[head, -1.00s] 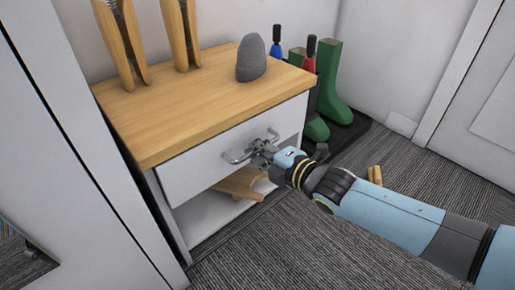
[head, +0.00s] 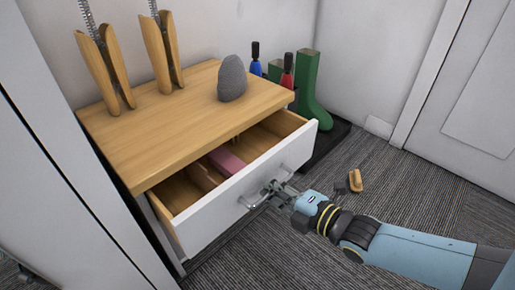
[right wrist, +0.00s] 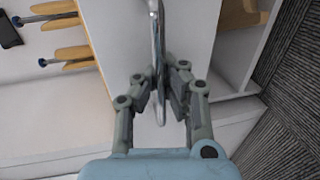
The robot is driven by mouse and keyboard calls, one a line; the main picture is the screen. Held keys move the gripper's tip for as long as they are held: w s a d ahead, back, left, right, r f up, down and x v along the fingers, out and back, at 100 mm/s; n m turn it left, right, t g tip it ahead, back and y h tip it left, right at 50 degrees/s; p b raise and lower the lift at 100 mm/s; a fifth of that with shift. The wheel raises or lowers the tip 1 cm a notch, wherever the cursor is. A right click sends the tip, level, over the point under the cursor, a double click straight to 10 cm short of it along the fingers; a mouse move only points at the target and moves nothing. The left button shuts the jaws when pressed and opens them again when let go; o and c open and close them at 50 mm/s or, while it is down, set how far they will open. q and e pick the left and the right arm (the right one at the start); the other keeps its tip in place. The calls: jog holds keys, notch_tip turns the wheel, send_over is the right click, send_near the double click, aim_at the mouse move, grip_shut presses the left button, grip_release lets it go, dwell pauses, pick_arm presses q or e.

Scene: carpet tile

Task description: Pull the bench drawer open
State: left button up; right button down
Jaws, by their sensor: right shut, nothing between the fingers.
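The bench (head: 165,135) has a light wood top and a white drawer (head: 232,205) below it. The drawer stands well out from the bench, and its wooden inside and a pink item (head: 226,161) show. Its metal bar handle (head: 253,199) is on the white front; it also shows in the right wrist view (right wrist: 157,45). My right gripper (head: 275,192) is at the handle, with its fingers on either side of the bar in the right wrist view (right wrist: 160,85). It is shut with nothing gripped. My left gripper is out of view.
Wooden shoe trees (head: 162,55) and a grey rounded object (head: 232,80) stand on the bench top. Green boots (head: 311,92) stand on a dark tray behind right. A small wooden brush (head: 356,180) lies on the carpet. A white panel (head: 60,170) is close on the left.

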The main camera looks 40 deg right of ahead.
pick_arm(q)
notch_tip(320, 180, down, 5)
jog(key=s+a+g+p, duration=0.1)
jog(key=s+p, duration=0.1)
jog(key=p, duration=0.1)
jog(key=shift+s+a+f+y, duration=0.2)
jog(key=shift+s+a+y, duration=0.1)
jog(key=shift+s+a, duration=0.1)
pick_arm(e)
jog(key=f+v, duration=0.2)
jog(key=v, duration=0.8)
jog(key=shift+s, duration=0.65)
jog(key=shift+d, duration=0.1)
jog(key=c, duration=2)
grip_release()
jog(key=o, duration=0.6)
jog(key=v, duration=1.2)
jog(key=shift+d, duration=0.1)
